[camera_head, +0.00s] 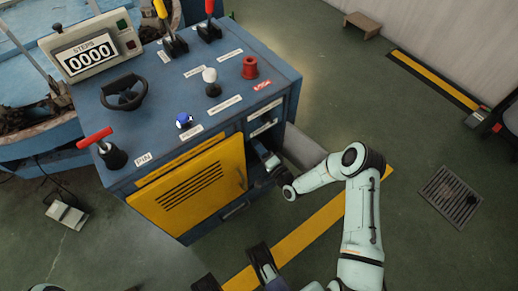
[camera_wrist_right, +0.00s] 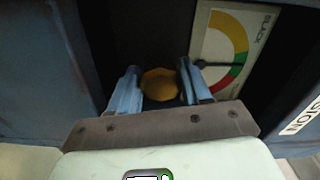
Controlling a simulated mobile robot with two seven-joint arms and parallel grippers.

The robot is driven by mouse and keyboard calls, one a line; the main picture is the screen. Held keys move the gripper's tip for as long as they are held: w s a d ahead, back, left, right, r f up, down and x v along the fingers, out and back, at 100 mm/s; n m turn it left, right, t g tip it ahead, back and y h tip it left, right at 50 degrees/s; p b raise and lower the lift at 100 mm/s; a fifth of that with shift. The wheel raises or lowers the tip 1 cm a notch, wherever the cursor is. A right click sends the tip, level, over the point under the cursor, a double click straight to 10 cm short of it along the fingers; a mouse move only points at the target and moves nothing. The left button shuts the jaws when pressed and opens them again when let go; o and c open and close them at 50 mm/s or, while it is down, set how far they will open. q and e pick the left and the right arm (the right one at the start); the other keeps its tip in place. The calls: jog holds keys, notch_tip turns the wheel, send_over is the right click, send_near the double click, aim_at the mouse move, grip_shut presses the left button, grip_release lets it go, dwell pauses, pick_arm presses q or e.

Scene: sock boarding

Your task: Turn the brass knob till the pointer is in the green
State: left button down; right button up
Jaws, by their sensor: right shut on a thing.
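The brass knob (camera_wrist_right: 159,86) shows in the right wrist view as a yellow faceted disc between the fingers of my right gripper (camera_wrist_right: 158,72), which is shut on it. To its right is the gauge (camera_wrist_right: 224,45), a pale dial with yellow, green and red bands. Its dark pointer (camera_wrist_right: 218,65) lies nearly level, its tip at the green band. In the head view my right gripper (camera_head: 268,160) reaches into the cabinet's open side bay, and the knob is hidden there. My left gripper (camera_head: 232,266) is open and empty near the bottom edge.
The blue cabinet (camera_head: 285,77) carries levers, knobs and a steps counter (camera_head: 90,50) on top. Its yellow louvred door (camera_head: 192,190) is beside the bay. Dark walls stand close on both sides of the gripper.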

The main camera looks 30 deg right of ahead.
jog(key=shift+m, duration=0.4)
jog(key=o, duration=1)
jog(key=shift+o, duration=0.2)
pick_arm(q)
jog(key=w+r+t+p, duration=0.2)
jog(key=w+r+p, duration=0.1)
jog(key=w+r, duration=0.2)
jog(key=shift+w+d+r, duration=0.25)
jog(key=shift+w+d, duration=0.2)
jog(key=shift+w, duration=0.25)
pick_arm(e)
jog(key=s+d, duration=0.1)
jog(key=s, duration=1.2)
jog(key=shift+s, duration=0.25)
jog(key=shift+a, duration=0.1)
